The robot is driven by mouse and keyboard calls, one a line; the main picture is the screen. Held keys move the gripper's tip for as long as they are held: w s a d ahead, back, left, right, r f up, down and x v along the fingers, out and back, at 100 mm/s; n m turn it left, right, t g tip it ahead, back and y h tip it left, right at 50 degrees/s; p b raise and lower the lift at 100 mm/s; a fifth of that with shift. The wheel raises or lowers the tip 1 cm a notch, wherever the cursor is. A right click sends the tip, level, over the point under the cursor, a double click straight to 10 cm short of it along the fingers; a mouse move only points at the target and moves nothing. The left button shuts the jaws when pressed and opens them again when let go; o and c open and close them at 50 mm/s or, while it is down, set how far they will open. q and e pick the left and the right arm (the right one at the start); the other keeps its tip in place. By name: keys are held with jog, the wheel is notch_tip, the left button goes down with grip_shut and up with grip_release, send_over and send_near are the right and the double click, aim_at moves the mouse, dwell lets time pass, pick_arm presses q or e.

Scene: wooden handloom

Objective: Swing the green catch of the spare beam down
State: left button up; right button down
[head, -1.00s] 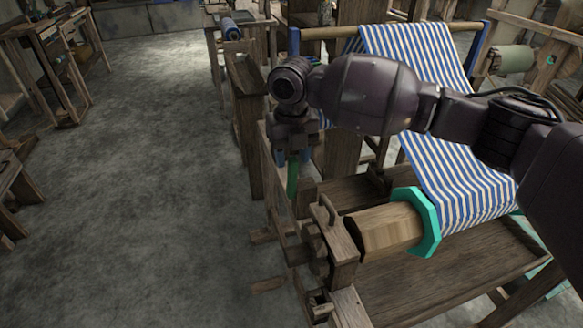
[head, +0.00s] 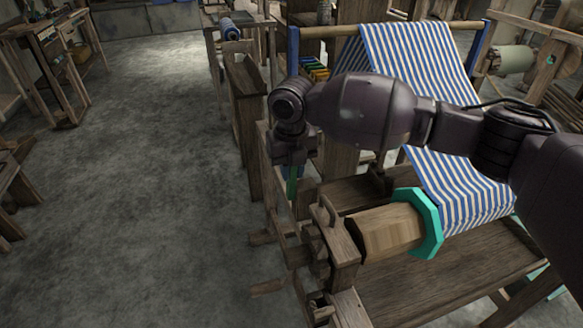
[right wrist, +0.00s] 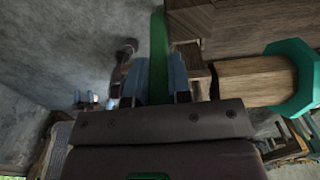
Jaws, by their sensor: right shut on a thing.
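The green catch (head: 292,184) shows as a narrow upright strip just below my right gripper (head: 292,167), beside the left side of the loom frame. In the right wrist view the green catch (right wrist: 158,50) runs between the two pale blue fingers of my right gripper (right wrist: 157,82), which is shut on it. My gripper hides the catch's upper part in the head view. A wooden beam (head: 385,232) with a teal octagonal flange lies to the right of the catch; I cannot tell whether it is the spare beam. My left gripper is not in view.
Blue-and-white striped cloth (head: 425,70) hangs down the loom behind my right arm. A wooden bracket (head: 336,236) stands at the near end of the flanged beam, close below the gripper. Open concrete floor (head: 150,180) lies to the left.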

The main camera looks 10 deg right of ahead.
aim_at(296, 179)
jog(key=shift+s+r+p, duration=0.15)
jog(key=shift+s+p, duration=0.05)
jog(key=shift+p, duration=0.15)
jog(key=s+t+p, duration=0.2)
jog(key=t+p, duration=0.1)
jog(key=shift+d+y, duration=0.25)
jog(key=shift+y, duration=0.05)
jog(key=shift+s+f+t+p, duration=0.2)
jog(key=shift+s+t+p, duration=0.15)
jog(key=shift+t+p, duration=0.3)
pick_arm(q)
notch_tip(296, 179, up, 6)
jog(key=p, duration=0.2)
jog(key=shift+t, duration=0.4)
pick_arm(e)
jog(key=shift+s+d+f+t+y, duration=0.1)
jog(key=shift+s+f+t+y, duration=0.1)
jog(key=shift+s+f+t, duration=0.4)
jog(key=shift+s+d+f+t+y, duration=0.1)
jog(key=shift+s+f+t+y, duration=0.2)
jog(key=shift+t, duration=0.45)
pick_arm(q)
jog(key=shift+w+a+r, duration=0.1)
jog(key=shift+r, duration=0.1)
pick_arm(e)
jog(key=shift+f, duration=0.1)
